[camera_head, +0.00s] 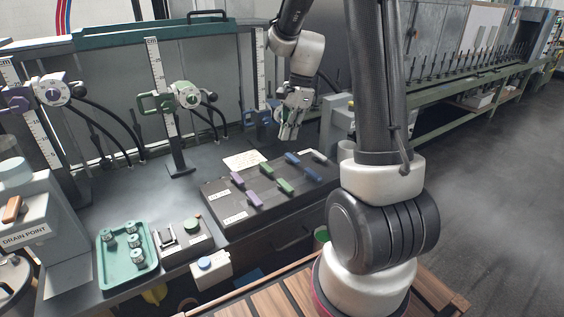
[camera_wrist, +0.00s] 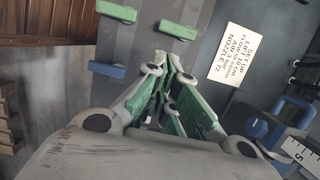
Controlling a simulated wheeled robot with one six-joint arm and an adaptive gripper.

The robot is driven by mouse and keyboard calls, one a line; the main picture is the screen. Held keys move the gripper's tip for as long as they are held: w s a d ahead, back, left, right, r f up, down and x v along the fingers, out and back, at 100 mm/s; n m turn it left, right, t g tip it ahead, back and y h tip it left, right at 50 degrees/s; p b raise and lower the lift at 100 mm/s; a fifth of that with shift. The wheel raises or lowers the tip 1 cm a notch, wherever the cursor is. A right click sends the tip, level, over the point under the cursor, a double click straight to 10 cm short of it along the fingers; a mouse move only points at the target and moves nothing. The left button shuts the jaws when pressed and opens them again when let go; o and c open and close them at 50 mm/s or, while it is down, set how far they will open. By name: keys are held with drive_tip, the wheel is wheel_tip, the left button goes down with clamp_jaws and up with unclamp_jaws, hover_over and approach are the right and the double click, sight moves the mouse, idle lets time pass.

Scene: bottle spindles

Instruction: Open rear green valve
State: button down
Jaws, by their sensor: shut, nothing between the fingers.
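The valve panel (camera_head: 225,198) is a dark flat box on the bench with purple, green and blue levers in two rows. The rear green valve lever (camera_head: 267,168) is in the row nearer the paper note; it also shows in the wrist view (camera_wrist: 178,30), beyond my fingertips. The front green lever (camera_head: 285,186) is in the row nearer the bench edge and also shows in the wrist view (camera_wrist: 115,11). My gripper (camera_head: 288,134) is shut and empty, above and behind the panel's right part. In the wrist view its fingers (camera_wrist: 173,72) touch no lever.
Blue levers (camera_head: 292,158) lie right of the green ones, purple levers (camera_head: 237,179) left. A paper note (camera_head: 245,160) lies behind the panel. A blue clamp and ruler post (camera_wrist: 265,128) stand close to my gripper's right. A green tray (camera_head: 112,272) is at front left.

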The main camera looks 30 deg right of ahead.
sight(266, 170)
drive_tip(key=x, duration=1)
drive_tip(key=shift+s, duration=0.1)
idle(0.5)
